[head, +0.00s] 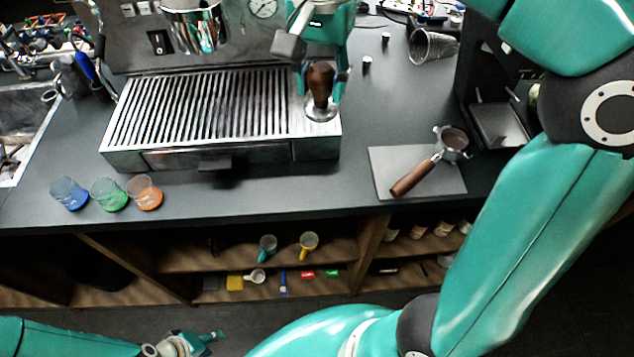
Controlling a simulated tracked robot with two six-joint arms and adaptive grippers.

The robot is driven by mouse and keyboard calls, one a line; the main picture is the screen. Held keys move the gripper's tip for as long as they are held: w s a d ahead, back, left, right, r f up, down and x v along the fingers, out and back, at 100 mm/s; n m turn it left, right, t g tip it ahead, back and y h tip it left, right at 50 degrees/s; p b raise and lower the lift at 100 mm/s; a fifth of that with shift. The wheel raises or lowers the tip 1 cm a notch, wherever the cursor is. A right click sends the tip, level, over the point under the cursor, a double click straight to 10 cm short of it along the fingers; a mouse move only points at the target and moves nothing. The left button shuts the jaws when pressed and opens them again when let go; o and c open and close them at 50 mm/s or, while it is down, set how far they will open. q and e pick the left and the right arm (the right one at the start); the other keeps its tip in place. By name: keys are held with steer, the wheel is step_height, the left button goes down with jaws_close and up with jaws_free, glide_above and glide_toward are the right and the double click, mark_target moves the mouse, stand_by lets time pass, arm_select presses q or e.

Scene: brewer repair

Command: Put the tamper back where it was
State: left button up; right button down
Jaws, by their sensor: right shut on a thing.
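The tamper (320,88) has a dark brown wooden handle and a round metal base. It is upright at the right end of the espresso machine's drip tray (220,110). My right gripper (322,80) comes down from above and is shut on the tamper's handle. The base looks to be on or just above the metal surface; I cannot tell which. My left gripper (205,342) is low at the bottom left, in front of the counter and away from the tamper. Its fingers are too small and partly hidden to judge.
A portafilter (425,170) lies on a grey mat (380,163) to the right. Blue, green and orange glasses (145,193) stand at the counter's front left. A metal pitcher (432,47) lies at the back right. The shelf below holds small items. Counter between tray and mat is clear.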

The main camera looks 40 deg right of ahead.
steer(key=shift+s+d+f, duration=0.1)
steer(key=shift+f, duration=0.15)
steer(key=shift+f+b, duration=0.9)
steer(key=shift+f, duration=8.85)
steer(key=c, duration=0.7)
jaws_free()
